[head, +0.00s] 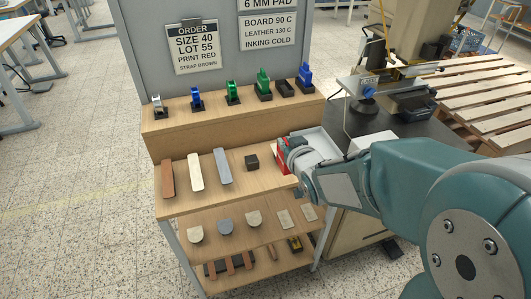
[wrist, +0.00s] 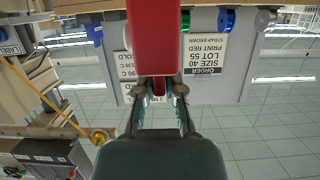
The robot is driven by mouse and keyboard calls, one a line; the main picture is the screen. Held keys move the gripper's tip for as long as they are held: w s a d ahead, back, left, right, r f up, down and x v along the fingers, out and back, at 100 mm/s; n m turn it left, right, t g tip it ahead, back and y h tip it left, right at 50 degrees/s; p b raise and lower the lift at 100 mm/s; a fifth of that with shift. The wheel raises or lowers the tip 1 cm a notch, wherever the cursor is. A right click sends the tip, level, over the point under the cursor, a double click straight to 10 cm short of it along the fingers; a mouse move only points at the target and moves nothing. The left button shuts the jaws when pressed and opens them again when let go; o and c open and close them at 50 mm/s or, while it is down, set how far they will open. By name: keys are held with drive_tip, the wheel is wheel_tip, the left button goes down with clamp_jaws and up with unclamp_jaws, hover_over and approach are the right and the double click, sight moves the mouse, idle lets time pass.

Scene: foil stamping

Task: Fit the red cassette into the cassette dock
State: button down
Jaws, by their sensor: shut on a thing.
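My gripper (head: 287,158) is shut on the red cassette (head: 280,146) at the right end of the middle shelf. The cassette shows as a long red block (wrist: 154,27) in the wrist view, held between the fingertips (wrist: 160,88), and its far end runs out of the picture. In the head view my gripper and arm hide most of it, so I cannot tell if it touches the shelf. I cannot tell for certain which thing is the cassette dock. The stamping press (head: 385,72) stands at the right, with a dark block (head: 413,104) on it.
The upper shelf (head: 180,122) bears blue and green spools in black holders, and an empty black holder (head: 286,89). Strips (head: 195,172) and a dark block (head: 251,161) lie on the middle shelf. A wooden pallet (head: 485,105) is far right.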

drive_tip(key=w+a+f, duration=0.1)
drive_tip(key=w+f, duration=0.2)
drive_tip(key=w+a+f, duration=0.1)
drive_tip(key=w+f, duration=0.2)
drive_tip(key=f, duration=0.1)
drive_tip(key=w+a+f, duration=0.1)
drive_tip(key=w+f, duration=0.2)
drive_tip(key=f, duration=0.1)
drive_tip(key=shift+w+a+f, duration=0.15)
drive_tip(key=shift+w+f, duration=0.05)
drive_tip(key=shift+w, duration=0.2)
drive_tip(key=c, duration=0.8)
unclamp_jaws()
drive_tip(key=shift+o, duration=0.2)
